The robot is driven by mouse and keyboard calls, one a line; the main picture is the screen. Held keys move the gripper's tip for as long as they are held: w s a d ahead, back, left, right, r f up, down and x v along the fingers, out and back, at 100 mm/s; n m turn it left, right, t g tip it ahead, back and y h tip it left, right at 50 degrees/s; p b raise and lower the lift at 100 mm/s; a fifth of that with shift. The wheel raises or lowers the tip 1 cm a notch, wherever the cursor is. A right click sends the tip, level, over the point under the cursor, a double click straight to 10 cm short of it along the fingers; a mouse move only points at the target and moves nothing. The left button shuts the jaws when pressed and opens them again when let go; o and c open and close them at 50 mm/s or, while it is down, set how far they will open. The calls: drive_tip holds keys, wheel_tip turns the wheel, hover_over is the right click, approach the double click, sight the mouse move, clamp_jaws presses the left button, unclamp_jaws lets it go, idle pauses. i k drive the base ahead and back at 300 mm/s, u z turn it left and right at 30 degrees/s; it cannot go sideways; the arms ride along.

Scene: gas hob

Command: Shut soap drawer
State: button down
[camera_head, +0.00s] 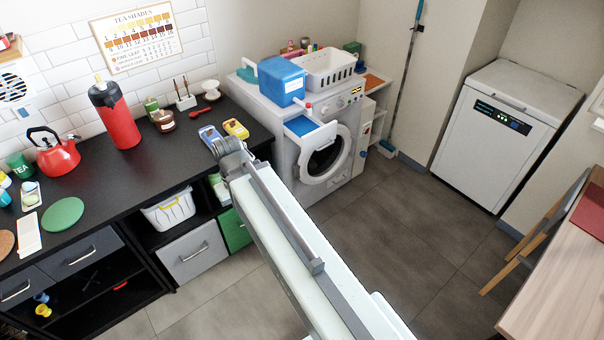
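The soap drawer (300,126) is pulled out from the upper front of the white washing machine (285,160). Its inside is blue and its front is white, and it juts out above the round door. My arm reaches from the bottom of the picture up to the counter's right end. A grey ridged part (229,149) is at the arm's far end, left of the drawer and apart from it in the picture. I cannot make out fingertips there, so I cannot tell whether my gripper is open or shut.
A blue container (281,81) and a white basket (327,70) stand on the machine. The round door (326,155) is below the drawer. The black counter (120,170) holds a red flask (116,115) and a red kettle (58,152). Grey floor (400,220) is clear before the machine.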

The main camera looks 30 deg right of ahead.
sight(307, 129)
drive_tip(key=u, duration=0.2)
drive_tip(key=i, duration=1.05)
drive_tip(key=z, duration=0.35)
drive_tip(key=k, duration=0.9)
drive_tip(key=z, duration=0.15)
drive_tip(key=i, duration=0.95)
drive_tip(key=u, duration=0.05)
